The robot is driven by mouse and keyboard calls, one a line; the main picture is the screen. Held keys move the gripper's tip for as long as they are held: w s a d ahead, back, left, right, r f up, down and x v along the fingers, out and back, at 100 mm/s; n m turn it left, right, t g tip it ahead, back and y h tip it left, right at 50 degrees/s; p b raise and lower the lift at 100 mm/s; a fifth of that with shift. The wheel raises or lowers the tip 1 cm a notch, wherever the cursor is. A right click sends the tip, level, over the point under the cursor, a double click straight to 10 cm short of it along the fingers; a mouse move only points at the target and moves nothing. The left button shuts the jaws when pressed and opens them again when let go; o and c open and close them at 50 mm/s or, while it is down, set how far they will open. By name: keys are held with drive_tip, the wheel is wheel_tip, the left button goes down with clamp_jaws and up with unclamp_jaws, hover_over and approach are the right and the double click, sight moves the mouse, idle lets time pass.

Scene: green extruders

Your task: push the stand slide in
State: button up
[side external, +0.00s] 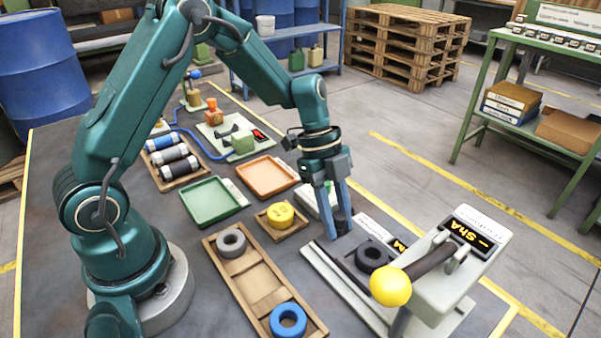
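The stand (447,270) is a pale grey tester at the right, with a display reading "- ShA" and a lever with a yellow ball (390,287). Its dark slide (345,248) lies on the pale base, out to the left of the stand's head. A black ring (373,256) lies flat on the slide. My gripper (337,224) points down at the slide's far left end, its blue fingers close beside a small dark block there. A narrow gap shows between the fingers. Whether they touch or grip the block is unclear.
A wooden tray (261,284) holds a grey ring (231,242) and a blue ring (288,320). A yellow piece (280,214) sits in a small wooden holder. Green (214,202) and orange (267,177) trays lie behind. A pale object stands partly hidden behind my fingers.

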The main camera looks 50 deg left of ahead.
sight(382, 261)
drive_tip(key=shift+c, duration=0.7)
drive_tip(key=shift+d, duration=5)
drive_tip(key=o, duration=0.9)
drive_tip(key=shift+o, duration=0.2)
drive_tip(key=shift+a, duration=0.1)
drive_tip(key=shift+r, duration=0.1)
drive_tip(key=shift+r, duration=2.15)
drive_tip(key=a+r, duration=0.4)
drive_tip(key=a, duration=0.3)
